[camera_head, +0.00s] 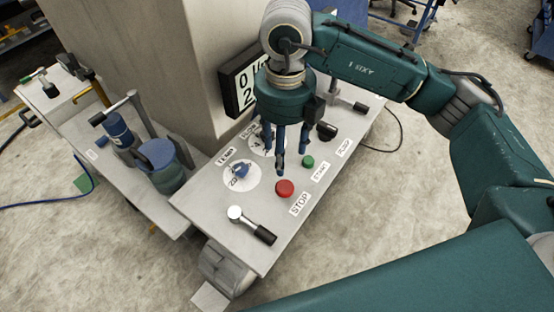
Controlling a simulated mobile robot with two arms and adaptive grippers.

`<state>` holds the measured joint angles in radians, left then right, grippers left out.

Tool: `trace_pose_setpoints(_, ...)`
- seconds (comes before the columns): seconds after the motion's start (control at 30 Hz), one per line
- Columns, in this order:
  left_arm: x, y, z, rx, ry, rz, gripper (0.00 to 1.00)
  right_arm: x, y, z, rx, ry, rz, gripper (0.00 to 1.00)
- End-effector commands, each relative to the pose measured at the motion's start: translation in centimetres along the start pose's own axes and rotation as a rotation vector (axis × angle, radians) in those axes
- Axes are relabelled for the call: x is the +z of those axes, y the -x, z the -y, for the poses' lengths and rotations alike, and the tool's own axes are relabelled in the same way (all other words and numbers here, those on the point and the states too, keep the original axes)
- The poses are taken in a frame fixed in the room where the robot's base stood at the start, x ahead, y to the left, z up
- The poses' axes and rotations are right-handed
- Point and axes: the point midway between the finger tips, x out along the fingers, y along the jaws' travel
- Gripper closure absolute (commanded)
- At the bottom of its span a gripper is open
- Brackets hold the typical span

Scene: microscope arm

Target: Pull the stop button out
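The red stop button (285,188) sits on the light grey panel top, beside the label STOP (299,203). My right gripper (284,158) comes in from the right on a green arm. Its blue fingers point down and are spread apart, with nothing between them. In the picture the fingertips are just above the red button; they appear apart from it, but their height over the panel is hard to tell. My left gripper is not in view.
A green button (308,162) sits near the red one. A blue knob (241,169) on a white dial is to the left. A lever with a black grip (252,226) is at the front. A display (240,82) and a grey column (150,60) stand behind.

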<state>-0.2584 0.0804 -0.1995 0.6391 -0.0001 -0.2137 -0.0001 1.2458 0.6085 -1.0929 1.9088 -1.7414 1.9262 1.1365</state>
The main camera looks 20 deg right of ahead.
Motion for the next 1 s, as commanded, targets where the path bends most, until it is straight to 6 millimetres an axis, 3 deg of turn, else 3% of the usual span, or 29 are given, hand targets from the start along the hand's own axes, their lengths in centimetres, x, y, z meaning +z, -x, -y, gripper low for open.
trace_pose_setpoints(0.07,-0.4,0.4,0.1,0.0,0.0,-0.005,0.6,-0.1,-0.7,0.0,0.0,0.001,-0.004,0.46)
trace_pose_setpoints(0.13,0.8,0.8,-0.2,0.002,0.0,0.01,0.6,-0.2,-1.7,0.0,0.0,0.002,-0.007,0.46)
trace_pose_setpoints(0.3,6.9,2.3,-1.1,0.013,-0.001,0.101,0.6,-0.2,-5.0,0.0,0.001,0.002,-0.007,0.46)
trace_pose_setpoints(0.4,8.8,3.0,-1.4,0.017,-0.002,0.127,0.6,-0.2,-6.8,-0.1,0.002,0.002,-0.007,0.46)
trace_pose_setpoints(0.47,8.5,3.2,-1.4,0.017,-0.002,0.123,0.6,-0.2,-7.8,-0.1,0.003,0.002,-0.005,0.46)
trace_pose_setpoints(0.73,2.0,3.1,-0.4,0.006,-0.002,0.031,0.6,-0.1,-10.3,-0.1,0.004,0.004,-0.002,0.46)
trace_pose_setpoints(0.87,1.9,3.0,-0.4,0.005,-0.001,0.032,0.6,-0.1,-10.5,-0.2,0.004,0.004,-0.001,0.46)
trace_pose_setpoints(1.0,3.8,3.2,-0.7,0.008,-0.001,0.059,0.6,-0.1,-10.5,-0.2,0.005,0.004,-0.001,0.46)
